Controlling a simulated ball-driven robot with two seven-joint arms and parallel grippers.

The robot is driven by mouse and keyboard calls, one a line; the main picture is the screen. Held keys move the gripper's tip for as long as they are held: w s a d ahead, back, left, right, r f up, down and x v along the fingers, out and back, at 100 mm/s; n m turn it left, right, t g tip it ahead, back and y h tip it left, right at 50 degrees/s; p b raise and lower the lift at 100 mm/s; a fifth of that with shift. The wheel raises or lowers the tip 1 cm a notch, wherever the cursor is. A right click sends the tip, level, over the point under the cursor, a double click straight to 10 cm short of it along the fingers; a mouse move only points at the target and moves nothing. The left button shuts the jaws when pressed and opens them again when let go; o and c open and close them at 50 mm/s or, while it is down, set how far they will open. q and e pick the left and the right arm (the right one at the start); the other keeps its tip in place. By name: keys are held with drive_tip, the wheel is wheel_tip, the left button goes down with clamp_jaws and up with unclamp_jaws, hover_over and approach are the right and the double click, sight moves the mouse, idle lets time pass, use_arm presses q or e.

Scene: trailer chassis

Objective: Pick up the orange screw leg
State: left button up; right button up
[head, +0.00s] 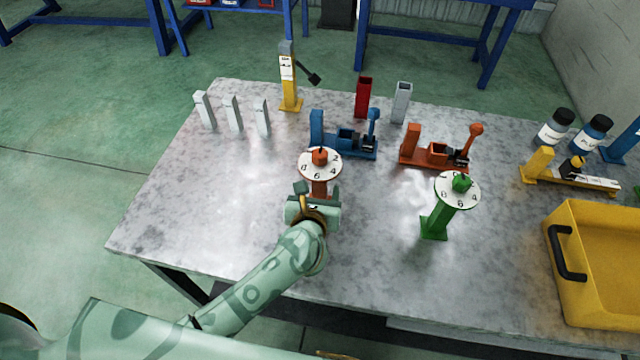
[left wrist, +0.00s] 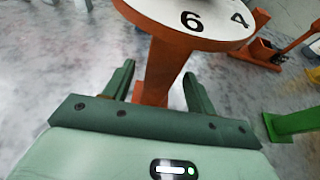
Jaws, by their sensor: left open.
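The orange screw leg (head: 319,187) stands upright on the grey table, with a white numbered dial and an orange knob on top. In the left wrist view its orange post (left wrist: 166,62) rises between my fingers, and the dial (left wrist: 195,22) is cut by the top edge. My left gripper (head: 316,203) is at the near side of the post, below the dial. It is open, with one finger on each side of the post in the left wrist view (left wrist: 158,72) and gaps visible. The post's foot is hidden by my gripper. My right gripper is not in view.
A similar green screw leg (head: 437,220) stands to the right. Blue (head: 345,142) and orange-red (head: 430,152) clamp-like devices stand behind. A yellow crate (head: 590,305) is at the right. Several white blocks (head: 232,113) stand at the back left. The table's front left is clear.

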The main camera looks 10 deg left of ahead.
sight(321, 184)
use_arm(q)
drive_tip(key=x, duration=0.4)
drive_tip(key=shift+w+b, duration=0.1)
drive_tip(key=shift+b, duration=0.25)
drive_tip(key=shift+c, duration=0.3)
drive_tip(key=c, duration=1)
clamp_jaws()
drive_tip(key=shift+r, duration=0.1)
